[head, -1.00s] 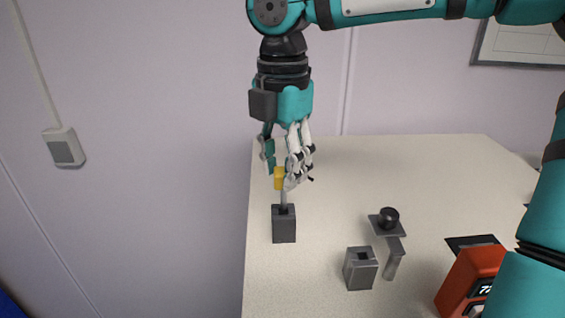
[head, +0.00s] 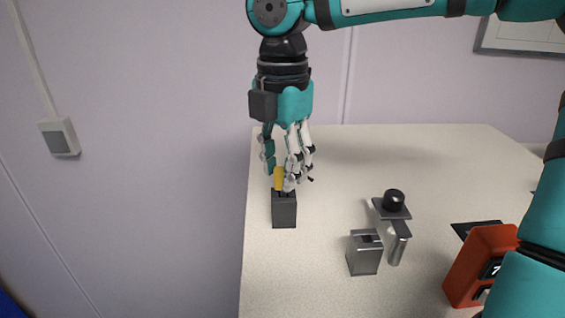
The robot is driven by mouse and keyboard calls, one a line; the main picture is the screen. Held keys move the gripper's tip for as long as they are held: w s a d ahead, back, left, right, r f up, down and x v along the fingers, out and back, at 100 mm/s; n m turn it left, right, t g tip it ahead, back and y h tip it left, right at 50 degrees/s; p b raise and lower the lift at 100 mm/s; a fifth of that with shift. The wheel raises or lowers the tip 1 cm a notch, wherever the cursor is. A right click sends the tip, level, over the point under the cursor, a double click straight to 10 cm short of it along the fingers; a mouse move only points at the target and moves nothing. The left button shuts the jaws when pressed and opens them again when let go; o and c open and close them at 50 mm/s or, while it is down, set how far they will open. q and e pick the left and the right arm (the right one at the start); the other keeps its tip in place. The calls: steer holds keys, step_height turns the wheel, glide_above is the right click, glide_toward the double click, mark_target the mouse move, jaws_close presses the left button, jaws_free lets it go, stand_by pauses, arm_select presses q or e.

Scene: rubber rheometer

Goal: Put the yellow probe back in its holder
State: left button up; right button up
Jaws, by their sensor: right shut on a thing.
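The yellow probe (head: 279,178) shows as a short yellow handle at the fingertips of my right gripper (head: 281,181). The gripper points down and is shut on the probe. The dark grey block-shaped holder (head: 284,211) stands on the table near its left edge, directly below the probe. The probe is upright and its handle sits right at the holder's top; the shaft is no longer visible below it. Whether the handle touches the holder I cannot tell. My left gripper is not in view.
The pale table (head: 330,292) has a free left edge close to the holder. A grey metal block (head: 364,256) and a black-knobbed metal piece (head: 394,215) stand to the right. A red device (head: 480,262) is at the lower right. The table's back is clear.

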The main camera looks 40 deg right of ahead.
steer(key=shift+f+b, duration=0.7)
steer(key=shift+f, duration=0.15)
steer(key=o, duration=1.2)
steer(key=shift+o, duration=0.2)
steer(key=shift+r+p, duration=1.8)
steer(key=shift+r, duration=0.8)
steer(key=shift+f, duration=0.1)
